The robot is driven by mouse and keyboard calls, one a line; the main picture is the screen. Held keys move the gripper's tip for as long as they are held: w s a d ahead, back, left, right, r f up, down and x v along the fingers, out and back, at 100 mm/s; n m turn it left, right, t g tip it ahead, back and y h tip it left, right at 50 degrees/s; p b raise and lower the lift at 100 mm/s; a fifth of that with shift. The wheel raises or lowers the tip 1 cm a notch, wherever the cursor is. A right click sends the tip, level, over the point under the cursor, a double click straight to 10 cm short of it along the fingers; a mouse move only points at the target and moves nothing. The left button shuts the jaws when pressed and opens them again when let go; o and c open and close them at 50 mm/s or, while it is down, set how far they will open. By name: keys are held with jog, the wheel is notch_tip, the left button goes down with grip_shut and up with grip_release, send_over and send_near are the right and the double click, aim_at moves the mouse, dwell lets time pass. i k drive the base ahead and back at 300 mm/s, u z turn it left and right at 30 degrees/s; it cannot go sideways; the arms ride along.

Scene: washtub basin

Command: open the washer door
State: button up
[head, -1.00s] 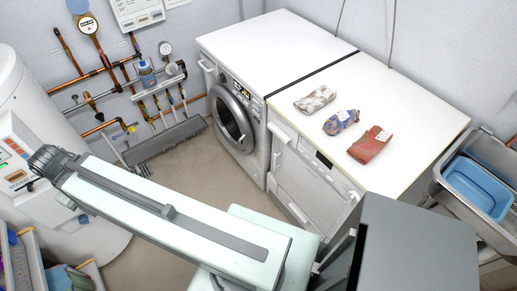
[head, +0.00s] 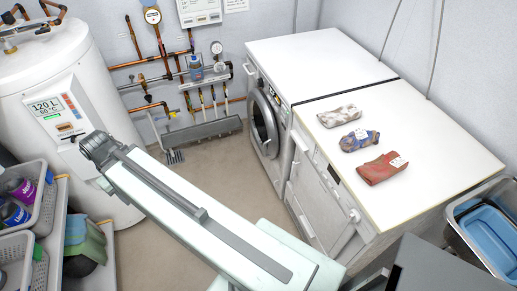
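The washer (head: 300,62) is a white front-loading machine at the back, seen from above at a steep angle. Its round door (head: 264,128), with a grey ring and dark glass, is on its left-facing front and looks shut. My pale arm reaches from the bottom middle up to the left and ends in view at a dark joint, well left of the washer door. My gripper does not show.
A second white appliance (head: 313,185) adjoins the washer, with several folded cloths (head: 382,168) on top. A white water tank (head: 55,75) and baskets (head: 18,255) stand left. Pipes (head: 155,80) line the back wall. Bare floor (head: 220,165) lies before the washer.

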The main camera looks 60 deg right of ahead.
aim_at(261, 124)
jog(key=i, duration=0.85)
jog(key=z, duration=0.05)
